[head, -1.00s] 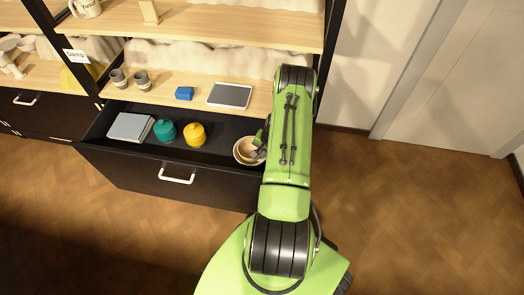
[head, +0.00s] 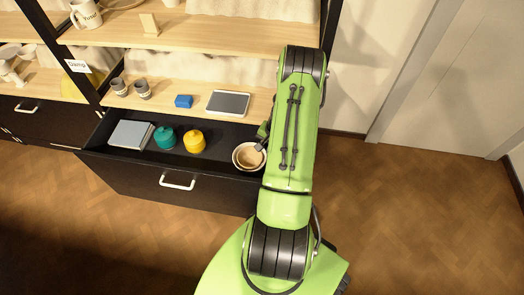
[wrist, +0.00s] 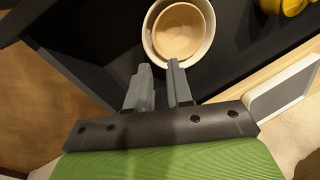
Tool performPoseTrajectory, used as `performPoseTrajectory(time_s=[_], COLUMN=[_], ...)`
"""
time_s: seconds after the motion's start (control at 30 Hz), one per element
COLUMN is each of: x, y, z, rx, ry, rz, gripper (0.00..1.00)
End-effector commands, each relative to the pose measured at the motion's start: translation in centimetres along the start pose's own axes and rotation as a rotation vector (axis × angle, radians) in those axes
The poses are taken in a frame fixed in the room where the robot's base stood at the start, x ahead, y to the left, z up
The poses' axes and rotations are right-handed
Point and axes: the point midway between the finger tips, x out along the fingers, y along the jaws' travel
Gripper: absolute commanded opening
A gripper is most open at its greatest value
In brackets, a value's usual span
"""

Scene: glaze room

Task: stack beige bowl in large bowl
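The beige bowl (wrist: 180,32) sits inside the large bowl (wrist: 150,38), a wider pale bowl whose rim shows around it in the wrist view. In the head view the beige bowl (head: 250,158) and the large bowl (head: 236,163) lie at the right end of the open drawer, partly beside my arm. My gripper (wrist: 160,72) is open and empty, its two grey fingers apart, just short of the bowls' near rim in the wrist view. In the head view the gripper (head: 263,138) is mostly hidden by my arm.
The open drawer (head: 120,171) also holds a teal jar (head: 165,138), a yellow jar (head: 194,141) and a grey flat box (head: 130,134). Above it, a shelf bears a tablet (head: 228,103), a blue object (head: 183,101) and two cups (head: 142,90). Floor at right is clear.

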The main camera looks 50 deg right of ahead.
Motion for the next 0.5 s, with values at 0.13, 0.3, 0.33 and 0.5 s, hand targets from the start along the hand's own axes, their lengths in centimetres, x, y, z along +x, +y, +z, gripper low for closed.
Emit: performPoseTrajectory(time_s=[0.13,0.3,0.33,0.5], x=[-2.3,-2.6,-2.6,-7.2], y=[0.0,0.1,0.0,-4.7], z=[0.0,0.0,0.0,1.4], rx=[0.001,0.001,-0.001,-0.154], ry=[0.0,-0.001,-0.001,0.023], rz=[0.001,0.001,0.001,0.01], gripper=[0.21,0.21,0.21,0.21])
